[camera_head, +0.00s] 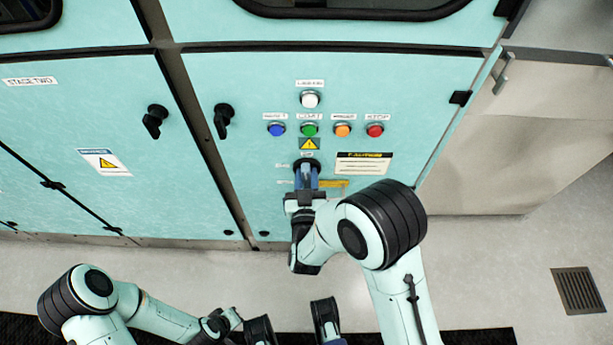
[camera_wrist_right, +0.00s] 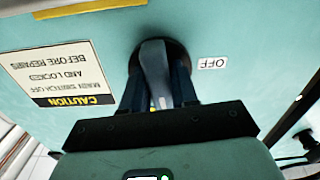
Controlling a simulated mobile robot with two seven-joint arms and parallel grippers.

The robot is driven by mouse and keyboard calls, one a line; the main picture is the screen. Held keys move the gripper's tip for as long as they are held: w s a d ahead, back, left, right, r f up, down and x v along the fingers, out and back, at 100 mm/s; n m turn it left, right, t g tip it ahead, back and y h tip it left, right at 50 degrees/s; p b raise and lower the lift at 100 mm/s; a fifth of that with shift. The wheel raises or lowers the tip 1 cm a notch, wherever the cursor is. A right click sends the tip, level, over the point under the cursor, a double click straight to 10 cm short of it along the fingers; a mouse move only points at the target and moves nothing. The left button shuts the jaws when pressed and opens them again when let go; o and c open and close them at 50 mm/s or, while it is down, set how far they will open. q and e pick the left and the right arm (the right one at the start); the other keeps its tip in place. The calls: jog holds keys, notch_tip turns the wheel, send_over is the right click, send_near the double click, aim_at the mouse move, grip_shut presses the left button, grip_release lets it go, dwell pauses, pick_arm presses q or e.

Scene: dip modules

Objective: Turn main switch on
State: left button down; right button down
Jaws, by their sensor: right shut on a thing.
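The main switch (camera_head: 307,163) is a dark rotary knob low on the right cabinet door, under the yellow warning triangle. In the right wrist view its grey handle (camera_wrist_right: 155,70) stands roughly upright in the picture, on a round black base. An OFF label (camera_wrist_right: 213,63) is beside it. My right gripper (camera_head: 306,178) reaches the switch from below, and it is shut on the handle, one finger on each side, in the right wrist view (camera_wrist_right: 157,88). My left gripper (camera_head: 292,322) is open and empty at the bottom, away from the panel.
Blue, green, orange and red buttons (camera_head: 375,130) and a white one (camera_head: 310,99) are above the switch. A caution label (camera_head: 362,163) is to its right. Two black door handles (camera_head: 223,119) are on the left. Floor is clear at right, around a drain grate (camera_head: 578,290).

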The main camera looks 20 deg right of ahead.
pick_arm(q)
jog(key=shift+w+a+f, duration=0.25)
jog(key=shift+w+f, duration=0.05)
jog(key=shift+w, duration=0.1)
pick_arm(e)
jog(key=shift+m, duration=0.6)
jog(key=c, duration=1)
grip_release()
jog(key=shift+o, duration=0.2)
pick_arm(q)
jog(key=s+d+r+g+p, duration=0.1)
jog(key=s+d+r+p, duration=0.2)
jog(key=s+r, duration=0.1)
jog(key=shift+s+r+g+h, duration=0.15)
jog(key=shift+s+g+h, duration=0.2)
jog(key=shift+s, duration=0.55)
pick_arm(e)
jog(key=v, duration=1.3)
jog(key=shift+s, duration=0.2)
